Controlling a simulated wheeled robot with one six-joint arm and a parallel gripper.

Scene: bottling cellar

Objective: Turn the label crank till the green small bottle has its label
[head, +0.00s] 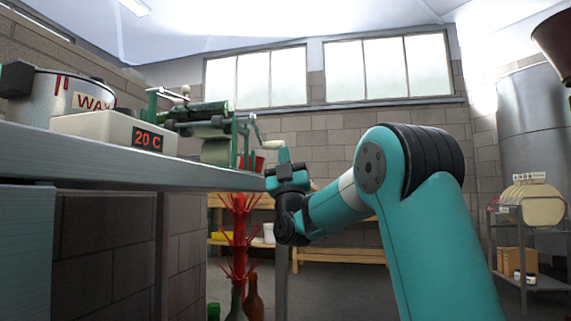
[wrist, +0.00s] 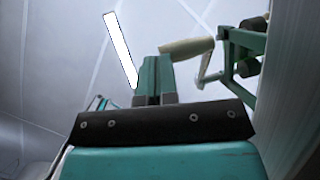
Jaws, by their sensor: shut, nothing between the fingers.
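The green label machine (head: 219,150) stands at the right end of the bench in the head view. A dark green bottle-like shape (head: 211,107) lies across its top; I cannot make out a label on it. The crank's cream handle (head: 271,144) sticks out at the machine's right side. My gripper (head: 284,155) is just right of and below the handle, pointing up, with its fingers shut and empty. In the wrist view the handle (wrist: 187,47) is close above and right of my fingertips (wrist: 155,62); I cannot tell whether they touch.
The bench (head: 120,158) carries a wax pot (head: 60,97) and a white box reading 20 C (head: 112,131). A wooden table (head: 340,255) is behind. A shelf cart (head: 525,240) stands far right.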

